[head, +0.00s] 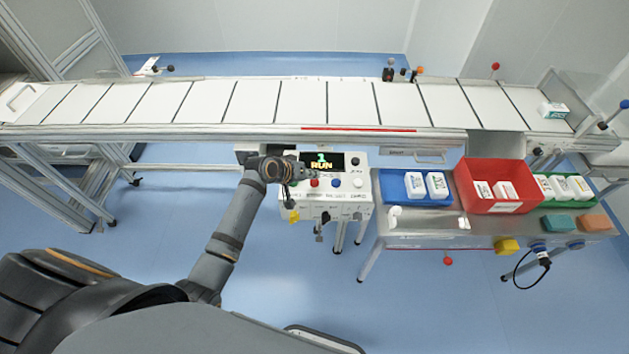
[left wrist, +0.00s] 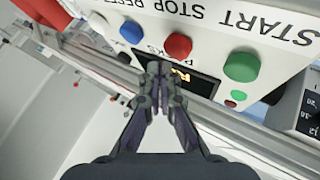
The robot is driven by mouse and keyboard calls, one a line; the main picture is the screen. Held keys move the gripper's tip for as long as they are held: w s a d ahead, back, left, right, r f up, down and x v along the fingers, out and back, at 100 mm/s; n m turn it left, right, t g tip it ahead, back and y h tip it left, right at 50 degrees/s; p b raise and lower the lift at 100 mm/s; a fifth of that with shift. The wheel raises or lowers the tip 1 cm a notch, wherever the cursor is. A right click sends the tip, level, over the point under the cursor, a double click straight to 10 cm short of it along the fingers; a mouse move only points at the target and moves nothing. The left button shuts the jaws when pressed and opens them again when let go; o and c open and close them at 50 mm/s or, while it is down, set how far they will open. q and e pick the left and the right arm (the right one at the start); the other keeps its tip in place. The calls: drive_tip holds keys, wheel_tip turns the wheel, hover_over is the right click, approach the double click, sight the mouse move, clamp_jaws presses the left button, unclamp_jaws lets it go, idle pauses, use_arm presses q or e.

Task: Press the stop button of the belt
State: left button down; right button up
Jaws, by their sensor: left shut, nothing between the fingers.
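The control box (head: 325,205) stands in front of the belt, and its display (head: 345,160) reads "1 RUN". The red stop button (head: 314,183) sits on its panel, with a blue button (head: 336,183) and a white button (head: 358,183) to its right. In the left wrist view the red button (left wrist: 178,46) is by the word STOP, between the green start button (left wrist: 241,67) and the blue reset button (left wrist: 131,32). My left gripper (left wrist: 159,72) is shut and empty, its tips close to the red button and over the display's edge. I cannot tell whether they touch the panel.
The white belt (head: 300,102) runs across behind the box, with a carton (head: 553,110) at its right end. A side table to the right holds a blue tray (head: 402,200), a red bin (head: 470,205) and a green tray (head: 540,198) with white cartons. The blue floor in front is mostly free.

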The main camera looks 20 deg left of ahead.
sight(312, 183)
use_arm(q)
drive_tip(key=shift+f, duration=0.4)
drive_tip(key=shift+f, duration=0.1)
idle(0.3)
drive_tip(key=shift+f+b, duration=0.4)
drive_tip(key=shift+f, duration=0.15)
idle(0.5)
drive_tip(key=shift+r, duration=0.1)
drive_tip(key=shift+r+p, duration=0.95)
drive_tip(key=shift+p, duration=0.25)
drive_tip(key=shift+r, duration=0.1)
wheel_tip(312, 183, up, 5)
drive_tip(key=p, duration=0.5)
